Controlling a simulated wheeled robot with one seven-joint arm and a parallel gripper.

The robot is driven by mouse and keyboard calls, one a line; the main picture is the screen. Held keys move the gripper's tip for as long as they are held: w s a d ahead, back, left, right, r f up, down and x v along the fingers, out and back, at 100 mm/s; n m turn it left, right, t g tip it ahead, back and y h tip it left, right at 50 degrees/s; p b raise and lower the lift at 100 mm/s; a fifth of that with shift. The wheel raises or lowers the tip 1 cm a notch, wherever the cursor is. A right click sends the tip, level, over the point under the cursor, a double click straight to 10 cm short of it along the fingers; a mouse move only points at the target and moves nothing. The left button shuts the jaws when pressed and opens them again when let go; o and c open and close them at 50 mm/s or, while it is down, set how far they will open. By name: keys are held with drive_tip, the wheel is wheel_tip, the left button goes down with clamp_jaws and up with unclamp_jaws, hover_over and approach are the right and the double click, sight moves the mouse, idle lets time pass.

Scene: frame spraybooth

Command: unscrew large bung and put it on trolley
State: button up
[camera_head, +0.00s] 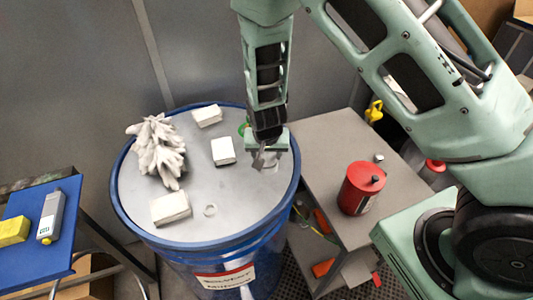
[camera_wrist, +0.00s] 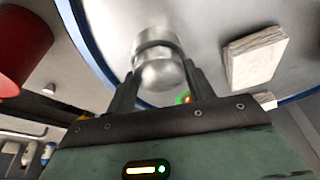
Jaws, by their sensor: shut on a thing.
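The large bung (camera_wrist: 159,68) is a shiny silver metal cylinder in the wrist view, between the two fingers. My gripper (camera_head: 265,158) is shut on it, over the right part of the drum's grey lid (camera_head: 235,190); its fingers also show in the wrist view (camera_wrist: 160,85). The bung is at or close to the lid; I cannot tell whether it is still seated in its hole. In the head view the gripper mostly hides it. The trolley (camera_head: 320,150) has a grey top and stands right of the blue drum (camera_head: 215,240).
On the lid lie white gloves (camera_head: 158,150), several white blocks (camera_head: 171,208) and a small ring (camera_head: 210,210). A red can (camera_head: 361,188) and a small silver piece (camera_head: 379,157) stand on the trolley. Its back left top is clear. A blue table (camera_head: 25,230) is at left.

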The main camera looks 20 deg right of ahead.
sight(267, 156)
drive_tip(key=shift+r, duration=0.1)
drive_tip(key=shift+r+p, duration=1.9)
drive_tip(key=shift+r, duration=0.1)
